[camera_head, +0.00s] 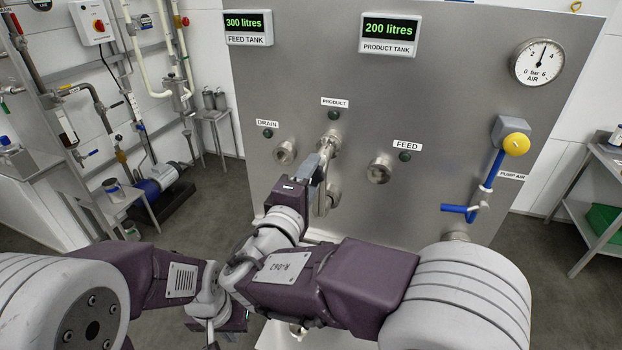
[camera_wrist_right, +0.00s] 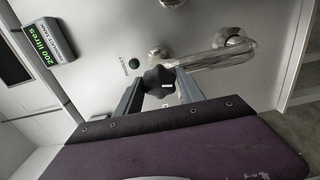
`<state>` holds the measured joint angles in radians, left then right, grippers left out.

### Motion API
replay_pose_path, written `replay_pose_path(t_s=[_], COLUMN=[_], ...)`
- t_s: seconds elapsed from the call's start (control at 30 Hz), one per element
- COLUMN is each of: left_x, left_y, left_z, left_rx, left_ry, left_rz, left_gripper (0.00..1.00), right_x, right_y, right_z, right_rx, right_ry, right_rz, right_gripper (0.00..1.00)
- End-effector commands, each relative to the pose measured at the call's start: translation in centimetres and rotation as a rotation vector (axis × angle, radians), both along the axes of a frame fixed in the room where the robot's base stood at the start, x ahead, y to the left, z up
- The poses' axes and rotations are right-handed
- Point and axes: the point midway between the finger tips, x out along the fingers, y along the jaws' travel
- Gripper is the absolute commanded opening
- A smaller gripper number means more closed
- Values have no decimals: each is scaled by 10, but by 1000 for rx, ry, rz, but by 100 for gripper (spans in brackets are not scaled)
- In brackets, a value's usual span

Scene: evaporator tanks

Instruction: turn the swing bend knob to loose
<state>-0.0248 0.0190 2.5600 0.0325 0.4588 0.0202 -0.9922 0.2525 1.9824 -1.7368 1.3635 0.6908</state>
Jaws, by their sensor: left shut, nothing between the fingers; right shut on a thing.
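The swing bend (camera_head: 323,198) is a shiny steel pipe at the PRODUCT port on the panel in the head view. In the right wrist view its pipe (camera_wrist_right: 205,61) runs to the right behind the fingers. The swing bend knob (camera_wrist_right: 158,80) is dark and lobed, and it sits between the fingertips of my right gripper (camera_wrist_right: 160,85). My right gripper (camera_head: 321,164) is shut on it and hides it in the head view. My left gripper (camera_head: 212,337) is low at the bottom, mostly hidden by my arms, shut and empty, well away from the knob.
The steel panel (camera_head: 430,110) carries a DRAIN port (camera_head: 284,152) left of the bend and a FEED port (camera_head: 380,169) right of it. A side table (camera_head: 590,165) stands further right.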

Motion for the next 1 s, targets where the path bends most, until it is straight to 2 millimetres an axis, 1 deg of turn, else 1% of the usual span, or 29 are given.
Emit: replay_pose_path(t_s=[0.27,0.47,0.77,1.0], left_x=[0,0,0,0], left_y=[0,0,0,0], left_z=[2,8,22,38], left_rx=[0,0,0,0], left_ry=[0,0,0,0], left_rz=[0,0,0,0], left_gripper=[0,0,0,0], right_x=[0,0,0,0], right_y=[0,-1,-1,-1], right_z=[0,0,1,1], right_rx=[-248,-430,-702,-915], right_ry=[82,143,231,299], right_rz=[-1,-1,0,0], right_gripper=[5,5,5,5])
